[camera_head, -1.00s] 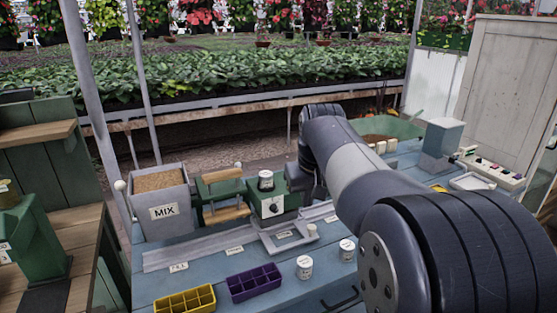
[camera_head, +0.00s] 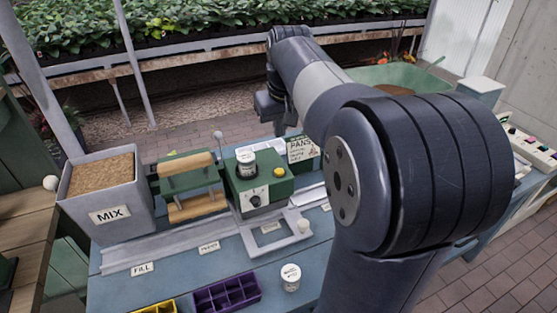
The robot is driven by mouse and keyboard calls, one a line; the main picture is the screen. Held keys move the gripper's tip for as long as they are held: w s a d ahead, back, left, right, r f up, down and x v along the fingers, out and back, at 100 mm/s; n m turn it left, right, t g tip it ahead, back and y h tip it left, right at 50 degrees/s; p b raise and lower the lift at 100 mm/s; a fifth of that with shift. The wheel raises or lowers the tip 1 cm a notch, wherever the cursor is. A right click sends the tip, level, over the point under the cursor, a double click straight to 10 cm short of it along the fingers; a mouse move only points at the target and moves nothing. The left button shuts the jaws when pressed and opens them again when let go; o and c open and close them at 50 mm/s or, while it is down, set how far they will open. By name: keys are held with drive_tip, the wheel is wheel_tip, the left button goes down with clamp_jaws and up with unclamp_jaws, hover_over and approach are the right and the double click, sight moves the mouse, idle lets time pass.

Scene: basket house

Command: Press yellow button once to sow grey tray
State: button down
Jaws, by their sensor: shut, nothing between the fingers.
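The yellow button (camera_head: 279,171) is a small round knob on top of the green machine (camera_head: 262,190), right of a white labelled jar (camera_head: 246,163). A dial is on the machine's front. My gripper (camera_head: 276,112) is small and dark at the end of my arm, behind and above the machine, apart from the button; its fingers are partly hidden and look shut and empty. A flat grey frame (camera_head: 262,247) with a label lies in front of the machine. No grey celled tray is clearly visible.
A grey MIX bin (camera_head: 113,240) and a wooden roller unit (camera_head: 190,210) stand left along a grey rail (camera_head: 160,250). A purple tray (camera_head: 228,293), a yellow tray (camera_head: 150,307) and a white pot (camera_head: 290,277) are in front. My arm blocks the right side.

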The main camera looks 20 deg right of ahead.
sight(278, 170)
drive_tip(key=x, duration=0.8)
drive_tip(key=s+x, duration=0.1)
drive_tip(key=x, duration=0.4)
drive_tip(key=shift+w+d+f+p, duration=0.1)
drive_tip(key=shift+d+f+p, duration=0.05)
drive_tip(key=shift+f+p, duration=0.15)
drive_tip(key=shift+f, duration=0.3)
